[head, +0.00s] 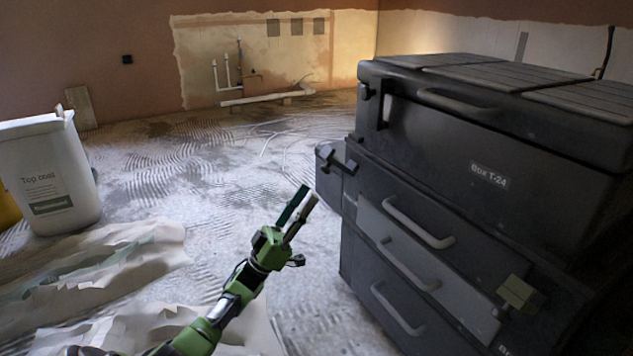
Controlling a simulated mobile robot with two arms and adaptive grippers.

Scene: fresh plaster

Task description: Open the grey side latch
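A large black tool box (560,215) labelled "Box T-24" stands at the right, with a lid above and several handled drawers below. A dark grey latch-like fitting (338,160) sticks out at its left side, below the lid section. I cannot tell for certain that it is the grey side latch, or how it is set. My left gripper (308,194) is in front of the box's left side, below and left of this fitting and apart from it. Its two fingers point up and right, with a narrow gap and nothing between them. My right gripper is not in view.
An olive catch (520,293) sits on the box's lower front right. A white "Top coat" bucket (48,172) stands at the left. Crumpled sheeting (90,265) covers the floor at lower left. White pipes (265,98) run along the back wall. The middle floor is clear.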

